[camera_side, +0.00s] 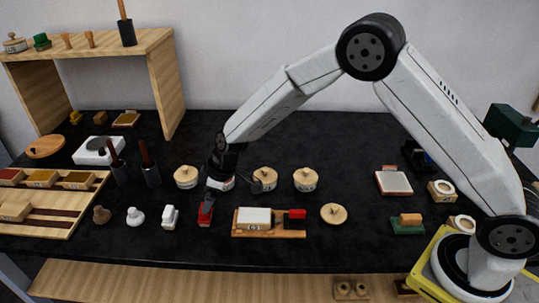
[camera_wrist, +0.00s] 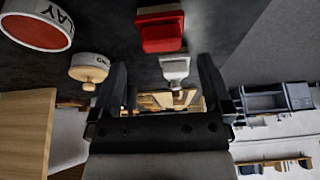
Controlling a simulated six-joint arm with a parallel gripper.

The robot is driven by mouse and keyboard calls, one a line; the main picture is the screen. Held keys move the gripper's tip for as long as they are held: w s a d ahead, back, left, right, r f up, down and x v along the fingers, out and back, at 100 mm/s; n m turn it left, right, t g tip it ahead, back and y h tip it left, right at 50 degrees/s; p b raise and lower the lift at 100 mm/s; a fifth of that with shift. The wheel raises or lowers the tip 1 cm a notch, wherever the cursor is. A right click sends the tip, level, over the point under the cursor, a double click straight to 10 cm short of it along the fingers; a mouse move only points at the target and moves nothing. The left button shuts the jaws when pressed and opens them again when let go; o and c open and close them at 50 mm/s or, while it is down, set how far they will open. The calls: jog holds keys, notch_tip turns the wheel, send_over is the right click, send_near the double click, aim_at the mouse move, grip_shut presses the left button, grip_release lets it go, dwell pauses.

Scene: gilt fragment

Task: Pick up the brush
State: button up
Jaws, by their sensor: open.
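No thing shows plainly as a brush. Brown handles stand up out of two dark cups, the left one (camera_side: 121,174) and the right one (camera_side: 151,174), on the black table. Another handle stands in a black cup (camera_side: 127,34) on the wooden shelf. I cannot tell which of these, if any, is the brush. My gripper (camera_side: 214,190) points down right over a red block (camera_side: 205,215), to the right of the cups. In the wrist view my gripper (camera_wrist: 165,78) has its fingers apart with nothing held between them. The red block (camera_wrist: 160,32) lies beyond the fingertips.
White pieces (camera_side: 170,217) and (camera_side: 135,216) stand left of the red block. A wooden tray (camera_side: 270,234) lies to its right. Lidded jars (camera_side: 186,177) stand behind. A wooden compartment tray (camera_side: 60,222) is at far left. Bare black table lies at the back.

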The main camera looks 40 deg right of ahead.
aim_at(201, 207)
jog(key=shift+x, duration=2.6)
jog(key=shift+a, duration=0.15)
jog(key=shift+r, duration=0.1)
jog(key=c, duration=1.1)
jog(key=shift+r, duration=0.1)
jog(key=shift+w+r, duration=0.1)
jog(key=shift+r, duration=0.65)
jog(key=shift+s+d+r, duration=0.7)
jog(key=shift+s+r, duration=1.15)
jog(key=shift+s, duration=0.4)
jog(key=shift+s+d+r, duration=0.65)
jog(key=shift+s+r, duration=1.25)
jog(key=shift+s, duration=0.35)
jog(key=shift+s+d+r, duration=0.7)
jog(key=shift+s+r, duration=1.15)
jog(key=shift+s, duration=0.4)
